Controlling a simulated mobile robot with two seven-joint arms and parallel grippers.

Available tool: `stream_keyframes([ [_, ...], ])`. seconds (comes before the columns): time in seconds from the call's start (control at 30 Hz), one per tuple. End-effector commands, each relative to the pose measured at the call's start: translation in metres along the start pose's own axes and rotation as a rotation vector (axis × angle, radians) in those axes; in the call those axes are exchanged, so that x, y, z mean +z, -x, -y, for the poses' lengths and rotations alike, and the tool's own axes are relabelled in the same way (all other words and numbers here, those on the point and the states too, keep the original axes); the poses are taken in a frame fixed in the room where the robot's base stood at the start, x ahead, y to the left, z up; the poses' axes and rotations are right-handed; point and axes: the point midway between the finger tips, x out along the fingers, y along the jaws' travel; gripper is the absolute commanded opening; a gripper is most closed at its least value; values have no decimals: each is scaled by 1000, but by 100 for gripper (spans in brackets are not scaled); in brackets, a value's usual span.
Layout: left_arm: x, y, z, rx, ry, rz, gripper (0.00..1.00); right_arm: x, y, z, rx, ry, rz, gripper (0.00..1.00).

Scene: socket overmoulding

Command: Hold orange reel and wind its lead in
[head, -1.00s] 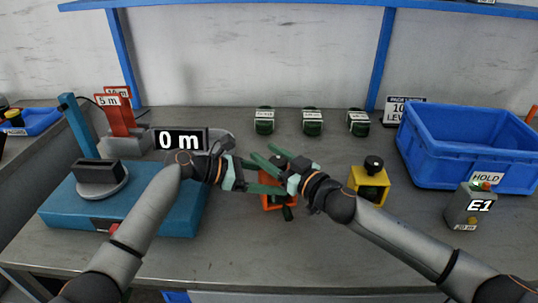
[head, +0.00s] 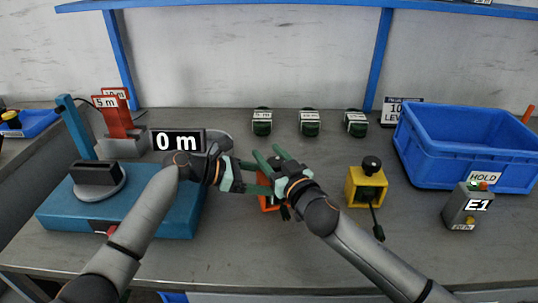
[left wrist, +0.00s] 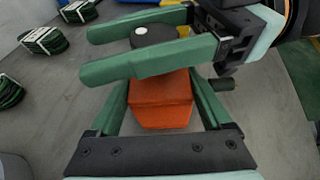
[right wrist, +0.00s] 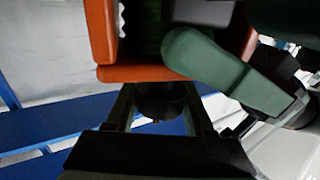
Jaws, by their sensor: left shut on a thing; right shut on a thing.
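The orange reel (head: 268,203) stands on the grey table in the middle of the head view, largely covered by my grippers. In the left wrist view its orange body (left wrist: 160,98) sits between my left gripper's fingers (left wrist: 158,85), which are shut on it. My right gripper (head: 272,158) is shut on the dark knob (left wrist: 152,36) of the reel; its two fingers lie on either side of it. The right wrist view shows the knob (right wrist: 160,98) between the fingers and the orange frame (right wrist: 150,74). A small dark piece of lead (head: 285,213) shows at the reel's front.
A yellow reel (head: 367,187) with its dark lead stands at right. Several green coils (head: 309,122) stand behind. A blue bin (head: 465,145), a grey E1 box (head: 468,206), a blue machine (head: 150,215) and a "0 m" display (head: 178,141) stand around. The front table is clear.

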Motion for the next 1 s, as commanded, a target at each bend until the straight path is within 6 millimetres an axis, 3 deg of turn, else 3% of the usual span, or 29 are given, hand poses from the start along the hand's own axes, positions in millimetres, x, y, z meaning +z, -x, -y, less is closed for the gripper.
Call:
stream_keyframes([
  [0.1, 2, 0, 0, 0, -1, 3, 20, 0, 0, 0, -1, 0, 0, 0],
  [0.13, 2, 0, 0, 0, -1, 3, 20, 0, 0, 0, -1, 0, 0, 57],
  [0.37, 1, 0, 0, 1, -2, 3, 20, 0, 0, 0, -1, 0, 0, 83],
  [0.73, 1, 0, 0, 1, -2, 2, 20, 0, 4, 0, -1, 0, 0, 84],
  [1.0, 1, 0, 0, 1, -2, 2, 20, 2, 41, -1, -2, -2, 1, 84],
])
